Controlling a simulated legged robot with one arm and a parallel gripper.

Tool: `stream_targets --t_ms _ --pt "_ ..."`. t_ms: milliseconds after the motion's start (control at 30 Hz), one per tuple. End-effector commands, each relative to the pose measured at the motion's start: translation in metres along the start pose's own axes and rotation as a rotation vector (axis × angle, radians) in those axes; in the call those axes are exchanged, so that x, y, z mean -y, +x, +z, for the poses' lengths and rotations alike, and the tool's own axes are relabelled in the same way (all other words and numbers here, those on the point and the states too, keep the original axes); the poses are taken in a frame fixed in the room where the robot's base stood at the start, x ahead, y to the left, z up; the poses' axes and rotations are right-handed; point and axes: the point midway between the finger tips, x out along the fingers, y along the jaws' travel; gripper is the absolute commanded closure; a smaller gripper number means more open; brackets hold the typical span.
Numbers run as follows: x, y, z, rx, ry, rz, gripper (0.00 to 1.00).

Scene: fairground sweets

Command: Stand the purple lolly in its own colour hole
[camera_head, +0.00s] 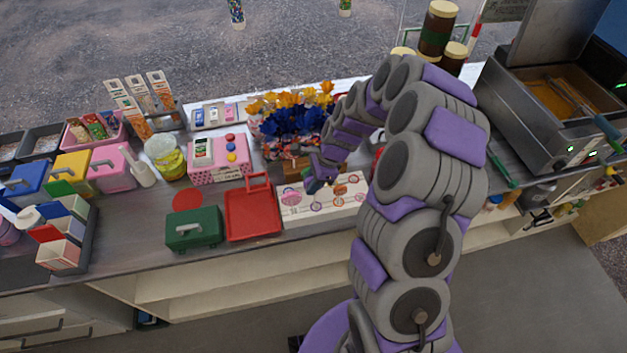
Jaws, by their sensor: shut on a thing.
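A white board with coloured rings (301,222) lies on the counter, right of the red tray. A pinkish-purple round lolly head (291,197) shows at the board's left end, just left of my gripper; I take it for the purple lolly. My gripper (314,187) is low over the left half of the board and shut on the lolly, though its fingers hide most of the grip and the stick. I cannot tell whether the stick is in a hole. Orange-red lollies or rings (340,190) show further right on the board.
A red tray (252,213) and a green box (194,229) stand left of the board. Blue and yellow flower-like sweets (290,120) stand close behind my gripper. A pink patterned box (218,170) is further left. A metal fryer (540,110) is at right.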

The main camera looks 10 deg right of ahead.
Motion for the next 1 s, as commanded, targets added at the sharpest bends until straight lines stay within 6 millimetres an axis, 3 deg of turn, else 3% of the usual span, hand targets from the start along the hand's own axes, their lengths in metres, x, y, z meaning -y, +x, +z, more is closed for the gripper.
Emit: stream_targets --t_ms 1000 --pt "0.001 -0.005 -0.019 0.003 0.0 -0.001 1.0"
